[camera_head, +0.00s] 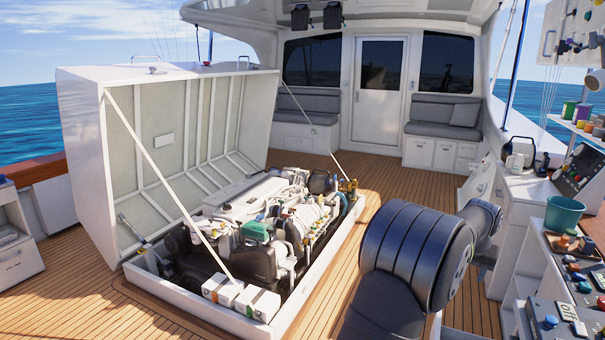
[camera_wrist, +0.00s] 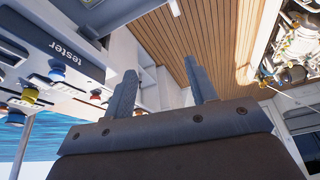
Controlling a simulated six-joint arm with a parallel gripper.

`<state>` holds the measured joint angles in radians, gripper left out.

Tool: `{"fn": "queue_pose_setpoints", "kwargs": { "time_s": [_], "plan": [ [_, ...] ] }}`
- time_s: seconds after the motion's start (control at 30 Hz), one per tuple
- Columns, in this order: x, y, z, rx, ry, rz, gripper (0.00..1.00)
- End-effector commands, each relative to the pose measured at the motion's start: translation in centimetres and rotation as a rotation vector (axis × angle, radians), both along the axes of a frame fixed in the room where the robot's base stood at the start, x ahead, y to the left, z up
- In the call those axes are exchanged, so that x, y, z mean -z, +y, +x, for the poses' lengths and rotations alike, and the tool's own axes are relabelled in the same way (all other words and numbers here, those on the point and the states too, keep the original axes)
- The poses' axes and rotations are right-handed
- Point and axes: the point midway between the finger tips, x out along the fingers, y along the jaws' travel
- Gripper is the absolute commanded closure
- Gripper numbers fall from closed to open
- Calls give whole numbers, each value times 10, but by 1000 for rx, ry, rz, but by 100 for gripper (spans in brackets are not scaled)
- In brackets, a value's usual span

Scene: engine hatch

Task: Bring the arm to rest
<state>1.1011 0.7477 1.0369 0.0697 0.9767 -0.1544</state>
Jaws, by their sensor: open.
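My arm (camera_head: 415,255) fills the lower right middle of the head view, bent, with its dark round joint in front of the deck. The gripper itself does not show there. In the wrist view my gripper (camera_wrist: 162,92) is open, its two grey fingers apart with nothing between them. Behind the fingers are the planked deck and white cabinet fronts. The fingers touch nothing that I can see.
The open engine hatch (camera_head: 95,150) stands left of my arm, with the engine (camera_head: 265,220) exposed below it. A console with buttons (camera_head: 560,320) and a teal bucket (camera_head: 564,215) are at the right. The tester panel (camera_wrist: 50,60) is left of my gripper. Deck (camera_head: 420,178) beyond my arm is clear.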

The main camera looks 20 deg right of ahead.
Motion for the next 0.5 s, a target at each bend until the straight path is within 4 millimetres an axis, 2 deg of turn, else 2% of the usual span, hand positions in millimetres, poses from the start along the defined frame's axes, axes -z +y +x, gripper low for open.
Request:
{"fn": "queue_pose_setpoints", "kwargs": {
  "time_s": [0.1,0.5],
  "plan": [
    [2,16,20,-42,0,0,48],
    [10,70,78,-175,-1,0,48]
  ]
}}
